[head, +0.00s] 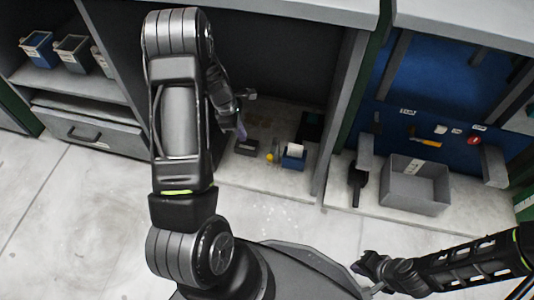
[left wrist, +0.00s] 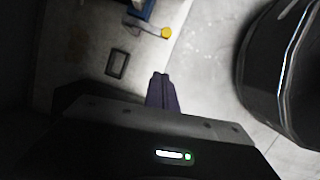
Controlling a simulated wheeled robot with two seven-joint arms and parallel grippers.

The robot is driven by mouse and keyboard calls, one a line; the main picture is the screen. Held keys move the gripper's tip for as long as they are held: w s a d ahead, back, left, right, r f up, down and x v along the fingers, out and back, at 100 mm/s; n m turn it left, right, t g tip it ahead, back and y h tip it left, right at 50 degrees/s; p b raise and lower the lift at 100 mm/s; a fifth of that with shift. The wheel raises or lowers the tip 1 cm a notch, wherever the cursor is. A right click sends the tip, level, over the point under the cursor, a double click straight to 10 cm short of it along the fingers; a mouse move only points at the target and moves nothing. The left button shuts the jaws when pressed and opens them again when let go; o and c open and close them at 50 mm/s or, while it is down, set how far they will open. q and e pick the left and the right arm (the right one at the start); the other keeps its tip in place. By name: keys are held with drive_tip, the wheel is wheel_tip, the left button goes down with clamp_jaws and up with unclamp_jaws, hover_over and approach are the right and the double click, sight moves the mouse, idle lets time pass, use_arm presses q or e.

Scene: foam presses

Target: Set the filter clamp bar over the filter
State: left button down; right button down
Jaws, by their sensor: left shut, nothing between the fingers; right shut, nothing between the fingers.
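I cannot make out a filter or filter clamp bar for certain. A yellow round knob (head: 269,157) is on the bay floor; in the left wrist view the yellow knob (left wrist: 166,32) sits at the end of a pale bar (left wrist: 143,26). A small dark open rectangular part (head: 246,147) lies left of it; it shows in the left wrist view too (left wrist: 117,63). My left gripper (head: 241,131) is shut and empty above this area; its purple fingers (left wrist: 160,76) are together. My right gripper (head: 364,272) is shut and empty, low at the right over the floor.
A blue bin with white contents (head: 293,157) stands right of the knob. A grey open bin (head: 414,185) stands in the right bay before a blue tool panel (head: 440,130). Several small bins sit on the left shelf above a drawer (head: 88,135). Clear floor lies in front.

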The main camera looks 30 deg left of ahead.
use_arm(q)
drive_tip(key=w+d+f+b, duration=0.3)
drive_tip(key=d+f+b, duration=0.2)
drive_tip(key=f, duration=0.5)
drive_tip(key=shift+d+f+b, duration=0.2)
drive_tip(key=shift+d+b, duration=0.1)
drive_tip(key=shift+b, duration=0.05)
drive_tip(key=shift+d, duration=0.15)
idle(0.3)
